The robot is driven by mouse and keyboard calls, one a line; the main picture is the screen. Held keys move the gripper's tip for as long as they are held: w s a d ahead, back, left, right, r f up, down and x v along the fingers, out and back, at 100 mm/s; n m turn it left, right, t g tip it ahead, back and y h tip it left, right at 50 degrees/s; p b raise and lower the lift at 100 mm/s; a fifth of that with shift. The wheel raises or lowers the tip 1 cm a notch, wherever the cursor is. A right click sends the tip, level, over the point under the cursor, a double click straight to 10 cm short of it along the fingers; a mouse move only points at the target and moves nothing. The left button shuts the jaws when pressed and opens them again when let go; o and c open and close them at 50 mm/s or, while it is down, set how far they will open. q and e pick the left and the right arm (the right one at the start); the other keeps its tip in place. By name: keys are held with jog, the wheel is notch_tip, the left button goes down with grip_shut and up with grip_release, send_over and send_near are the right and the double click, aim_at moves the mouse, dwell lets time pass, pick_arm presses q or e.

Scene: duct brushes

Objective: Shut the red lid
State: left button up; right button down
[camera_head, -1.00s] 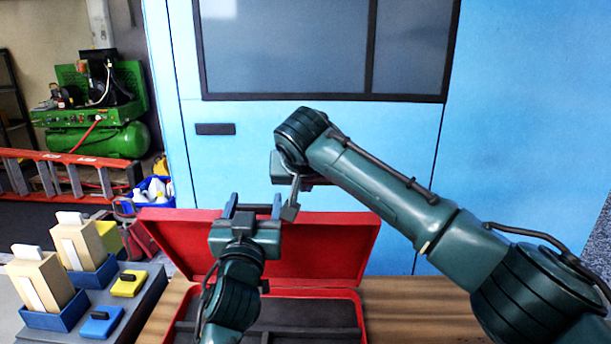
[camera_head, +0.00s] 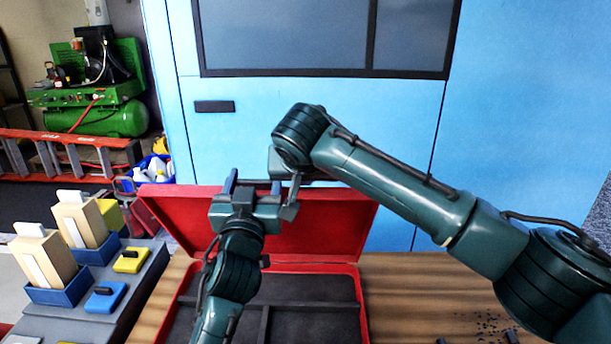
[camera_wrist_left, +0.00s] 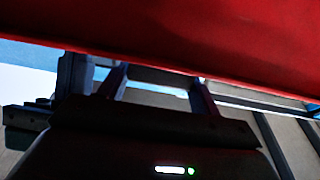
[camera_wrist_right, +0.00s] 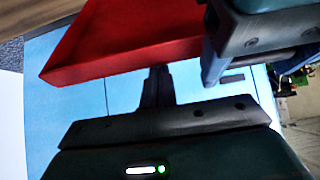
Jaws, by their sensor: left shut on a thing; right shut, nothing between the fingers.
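The red lid (camera_head: 320,225) stands upright, open at the back of the red case (camera_head: 362,318). My left gripper (camera_head: 254,186) is at the lid's top edge, left of its middle. The lid fills the top of the left wrist view (camera_wrist_left: 200,35). My right gripper (camera_head: 289,211) is shut and empty, beside the left one, in front of the lid's upper part. In the right wrist view its closed fingers (camera_wrist_right: 158,80) are close to the lid (camera_wrist_right: 120,60); contact is unclear.
At left, a grey stand (camera_head: 145,290) holds blue trays with tan blocks, and yellow and blue pieces. A blue cabinet (camera_head: 410,120) stands behind.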

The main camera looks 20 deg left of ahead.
jog(key=shift+s+d+f, duration=0.1)
jog(key=shift+s+f, duration=0.2)
jog(key=shift+s, duration=0.25)
jog(key=shift+s+d+f, duration=0.1)
jog(key=shift+s+f, duration=0.15)
jog(key=shift+s, duration=0.25)
pick_arm(q)
jog(key=shift+a, duration=0.1)
pick_arm(e)
jog(key=shift+s+t, duration=0.1)
jog(key=shift+t, duration=0.2)
pick_arm(q)
jog(key=shift+r, duration=0.1)
pick_arm(e)
jog(key=shift+f, duration=0.1)
pick_arm(q)
jog(key=o, duration=1)
jog(key=shift+c, duration=0.2)
jog(key=o, duration=0.4)
pick_arm(e)
jog(key=shift+w+r, duration=0.2)
jog(key=shift+r, duration=0.1)
